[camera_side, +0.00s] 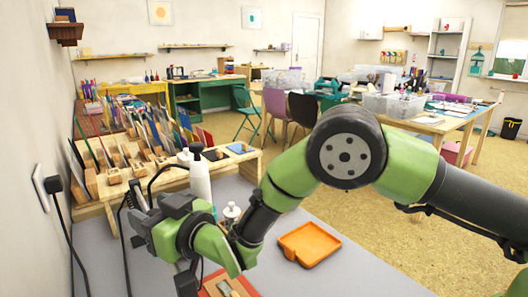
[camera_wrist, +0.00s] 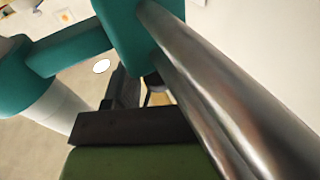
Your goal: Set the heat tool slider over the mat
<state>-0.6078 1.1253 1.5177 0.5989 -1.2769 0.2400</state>
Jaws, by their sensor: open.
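My gripper (camera_side: 140,215) is at the lower left in the side view, beside the wall and in front of the wooden rack. Its jaws are open. In the wrist view a teal body with shiny metal tubes (camera_wrist: 200,80) fills the upper right, very close to the dark jaw parts (camera_wrist: 135,125); this may be the heat tool. A teal arm and a white cylinder (camera_wrist: 50,105) show at its left. I cannot tell whether the jaws touch any of it. In the side view my gripper and arm cover much of this spot. I cannot make out a slider or mat for certain.
An orange tray (camera_side: 308,244) lies on the grey tabletop (camera_side: 350,272). A red-edged item (camera_side: 230,284) lies at the bottom, partly hidden by my arm. A white bottle with a black top (camera_side: 199,178) stands behind my gripper. A wooden rack (camera_side: 110,187) and black cables (camera_side: 72,235) are at the left.

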